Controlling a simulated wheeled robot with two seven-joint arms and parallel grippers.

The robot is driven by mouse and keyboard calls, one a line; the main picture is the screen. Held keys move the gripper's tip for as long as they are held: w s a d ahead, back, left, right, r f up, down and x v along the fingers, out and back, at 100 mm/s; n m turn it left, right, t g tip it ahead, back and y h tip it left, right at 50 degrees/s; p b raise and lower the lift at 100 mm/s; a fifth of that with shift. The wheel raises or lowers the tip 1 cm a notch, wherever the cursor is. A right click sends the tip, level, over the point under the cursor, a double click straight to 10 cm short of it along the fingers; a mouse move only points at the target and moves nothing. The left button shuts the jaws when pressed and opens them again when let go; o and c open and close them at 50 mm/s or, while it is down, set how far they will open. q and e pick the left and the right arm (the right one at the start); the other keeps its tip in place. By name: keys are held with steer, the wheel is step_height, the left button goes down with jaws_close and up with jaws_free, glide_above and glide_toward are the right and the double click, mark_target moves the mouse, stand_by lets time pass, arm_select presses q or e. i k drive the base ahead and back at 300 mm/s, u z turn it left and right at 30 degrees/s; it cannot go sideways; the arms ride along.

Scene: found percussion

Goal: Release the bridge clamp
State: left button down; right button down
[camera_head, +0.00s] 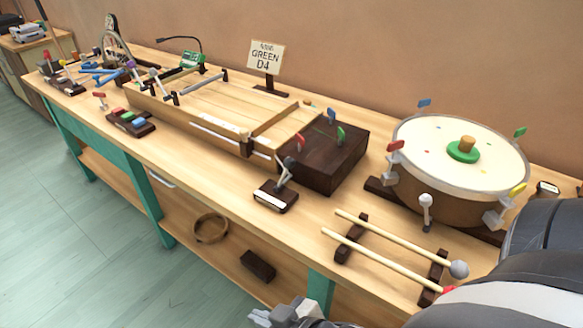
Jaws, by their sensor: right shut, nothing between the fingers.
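A small grey lever device (285,172) stands on a dark base with a white label (275,198), in front of a dark wooden box (325,160). I cannot tell which of these parts is the bridge clamp. My right gripper (270,314) is shut and empty at the bottom edge, partly cut off, below the bench front and apart from these things. My left gripper is not in view.
A round drum (460,150) with coloured tabs stands at right. Two mallets (385,262) rest on dark supports in front of it. A green-lettered sign (266,58) stands behind. A ring (210,228) and dark block (258,265) lie on the lower shelf. Bare bench lies left of the lever device.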

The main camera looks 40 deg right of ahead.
mark_target(289, 163)
steer(key=k, duration=0.3)
steer(key=z, duration=0.7)
